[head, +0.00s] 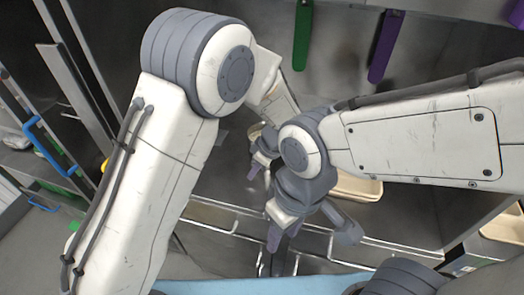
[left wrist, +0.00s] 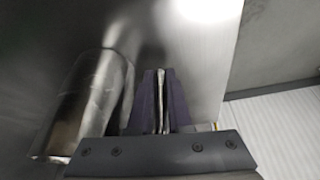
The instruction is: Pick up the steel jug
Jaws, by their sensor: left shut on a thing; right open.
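The steel jug (left wrist: 88,108) shows in the left wrist view as a shiny cylinder left of my left gripper (left wrist: 160,100). The two dark fingers there are closed on a thin pale upright strip that looks like the jug's handle. In the head view my left gripper (head: 262,168) is partly hidden behind my right arm, and I cannot make out the jug there. My right gripper (head: 311,236) is open and empty, with its fingers spread low in front of the counter edge.
Pale tan containers (head: 358,187) stand on the steel counter (head: 405,215) behind my right arm. Another container (head: 503,228) is at the right edge. Green (head: 302,38) and purple (head: 386,46) handles hang at the back. My right forearm crosses close to my left gripper.

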